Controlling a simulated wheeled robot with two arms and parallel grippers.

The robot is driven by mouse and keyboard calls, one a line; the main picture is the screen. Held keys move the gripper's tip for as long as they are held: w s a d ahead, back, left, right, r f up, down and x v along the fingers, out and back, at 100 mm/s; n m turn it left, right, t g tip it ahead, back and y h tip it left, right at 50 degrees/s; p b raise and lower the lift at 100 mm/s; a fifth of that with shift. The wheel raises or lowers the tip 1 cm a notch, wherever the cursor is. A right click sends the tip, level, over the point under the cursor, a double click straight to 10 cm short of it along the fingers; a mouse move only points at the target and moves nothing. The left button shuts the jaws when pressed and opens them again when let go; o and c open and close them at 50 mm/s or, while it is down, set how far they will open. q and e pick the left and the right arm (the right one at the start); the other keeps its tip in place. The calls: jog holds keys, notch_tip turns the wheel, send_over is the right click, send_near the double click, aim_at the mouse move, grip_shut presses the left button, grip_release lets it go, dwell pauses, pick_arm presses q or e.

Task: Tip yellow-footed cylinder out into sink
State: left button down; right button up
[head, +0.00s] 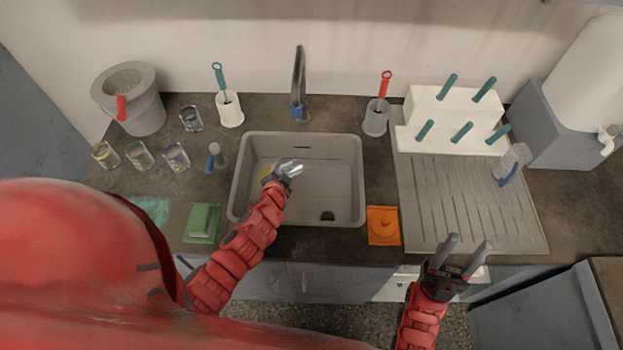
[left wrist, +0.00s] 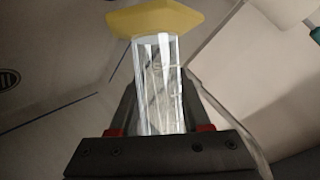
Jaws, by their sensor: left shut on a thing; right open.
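The yellow-footed cylinder (head: 291,168) is clear glass and is held over the left part of the grey sink (head: 335,185). Its yellow foot shows on the left and its glass points right, so it looks tipped well over. In the left wrist view the glass (left wrist: 158,85) sits between the fingers, with the yellow foot (left wrist: 155,18) beyond them. My left gripper (head: 276,178) is shut on it. I cannot see any liquid in it or coming out. My right gripper (head: 467,245) is open and empty in front of the counter's edge, below the draining board.
A tap (head: 299,85) stands behind the sink. A blue-footed cylinder (head: 216,158) and several beakers stand left, near a green block (head: 203,222). An orange item (head: 383,226) lies right of the sink.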

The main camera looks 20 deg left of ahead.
pick_arm(q)
jog(key=n+h+p, duration=0.1)
jog(key=a+r+n+h+p, duration=0.1)
jog(key=n+p, duration=0.1)
jog(key=n+h+p, duration=0.1)
jog(key=n+h, duration=0.1)
jog(key=shift+s+a+r+t+p, duration=0.1)
jog(key=shift+a+r+t+p, duration=0.05)
jog(key=shift+a+t+p, duration=0.2)
jog(key=shift+r+h, duration=0.3)
